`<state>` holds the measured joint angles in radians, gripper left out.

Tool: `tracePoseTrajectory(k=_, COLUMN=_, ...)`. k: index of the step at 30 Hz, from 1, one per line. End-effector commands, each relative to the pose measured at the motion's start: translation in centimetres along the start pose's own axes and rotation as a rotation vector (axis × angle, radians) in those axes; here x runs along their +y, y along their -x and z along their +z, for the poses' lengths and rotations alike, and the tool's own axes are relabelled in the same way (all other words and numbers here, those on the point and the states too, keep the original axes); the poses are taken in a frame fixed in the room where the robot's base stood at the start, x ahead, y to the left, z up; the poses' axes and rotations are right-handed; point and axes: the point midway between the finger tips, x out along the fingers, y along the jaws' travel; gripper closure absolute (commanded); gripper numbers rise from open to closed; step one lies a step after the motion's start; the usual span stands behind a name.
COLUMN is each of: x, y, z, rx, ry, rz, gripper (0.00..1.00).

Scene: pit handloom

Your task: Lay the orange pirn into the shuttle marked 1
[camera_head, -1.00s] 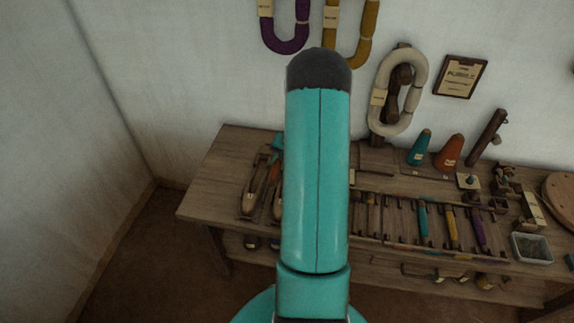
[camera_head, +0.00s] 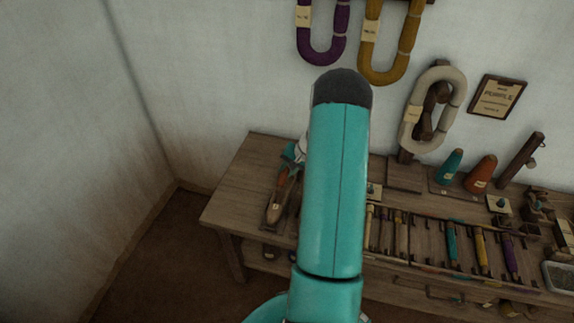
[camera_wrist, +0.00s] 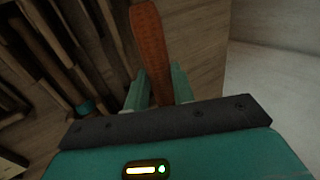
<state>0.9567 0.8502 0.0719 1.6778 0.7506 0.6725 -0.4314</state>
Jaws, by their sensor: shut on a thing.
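My gripper (camera_head: 289,160) is shut on the orange pirn (camera_head: 282,182), near the left end of the bench. In the wrist view the pirn (camera_wrist: 149,40) stands out between the two teal fingers of my gripper (camera_wrist: 158,88). In the head view the pirn appears over the far part of a brown wooden shuttle (camera_head: 274,210) with a pale label. The label is too small to read. I cannot tell whether pirn and shuttle touch. A second shuttle beside it is mostly hidden behind my arm.
The wooden bench (camera_head: 232,200) has free room at its left end. A rack with teal (camera_head: 451,243), yellow (camera_head: 481,250) and purple (camera_head: 510,256) pirns lies to the right. Teal (camera_head: 450,166) and orange (camera_head: 481,172) cones stand behind it. Yarn hanks hang on the wall.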

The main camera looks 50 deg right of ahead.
Motion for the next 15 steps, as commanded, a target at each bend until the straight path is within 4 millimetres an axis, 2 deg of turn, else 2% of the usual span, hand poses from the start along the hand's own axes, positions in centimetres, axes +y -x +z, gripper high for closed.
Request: tracePoseTrajectory(k=15, x=1.9, y=-4.2, z=-0.2, rx=0.001, ry=-0.001, rz=0.000, gripper=0.98)
